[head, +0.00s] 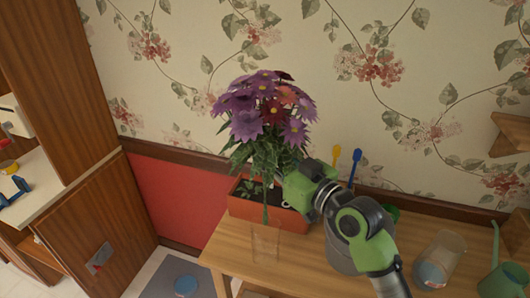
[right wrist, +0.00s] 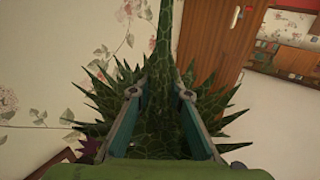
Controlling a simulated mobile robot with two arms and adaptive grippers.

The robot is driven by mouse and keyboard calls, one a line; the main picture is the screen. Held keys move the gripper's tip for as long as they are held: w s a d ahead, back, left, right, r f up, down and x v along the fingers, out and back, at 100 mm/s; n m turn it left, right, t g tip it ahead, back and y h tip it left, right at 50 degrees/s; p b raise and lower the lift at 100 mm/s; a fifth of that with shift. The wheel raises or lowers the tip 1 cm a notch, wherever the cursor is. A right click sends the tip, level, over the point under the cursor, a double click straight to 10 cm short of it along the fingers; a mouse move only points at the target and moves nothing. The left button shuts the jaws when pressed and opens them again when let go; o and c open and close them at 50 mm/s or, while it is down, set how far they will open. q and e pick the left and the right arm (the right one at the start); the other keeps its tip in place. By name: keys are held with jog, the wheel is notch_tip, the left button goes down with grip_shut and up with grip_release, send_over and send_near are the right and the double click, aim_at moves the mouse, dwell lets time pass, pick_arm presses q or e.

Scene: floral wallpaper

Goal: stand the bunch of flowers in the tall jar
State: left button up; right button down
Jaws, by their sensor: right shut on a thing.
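The bunch of flowers (head: 262,105) has purple and pink blooms, green leaves and a long stem. It is roughly upright. My right gripper (head: 284,182) is shut on it below the blooms. In the right wrist view, the green stem and spiky leaves of the flowers (right wrist: 165,45) run between the two fingers of the right gripper (right wrist: 158,95). A clear, narrow jar (head: 265,246) stands on the wooden table, right below the stem. The stem's lower end is at about the jar's rim; I cannot tell whether it is inside. My left gripper is not in view.
An orange planter box (head: 243,209) with soil stands just behind the stem. Yellow (head: 336,154) and blue (head: 355,160) tools stand behind my right arm. A clear cup (head: 440,257) and a green watering can (head: 502,280) stand at the table's right.

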notch_tip(320, 180, down, 3)
jog(key=b, duration=0.8)
send_over(268, 206)
jog(key=w, duration=0.1)
jog(key=f, duration=0.5)
jog(key=shift+a+f, duration=0.3)
jog(key=shift+f, duration=0.1)
jog(key=shift+f+b, duration=2.45)
jog(key=shift+f, duration=1.15)
jog(key=c, duration=1.8)
grip_release()
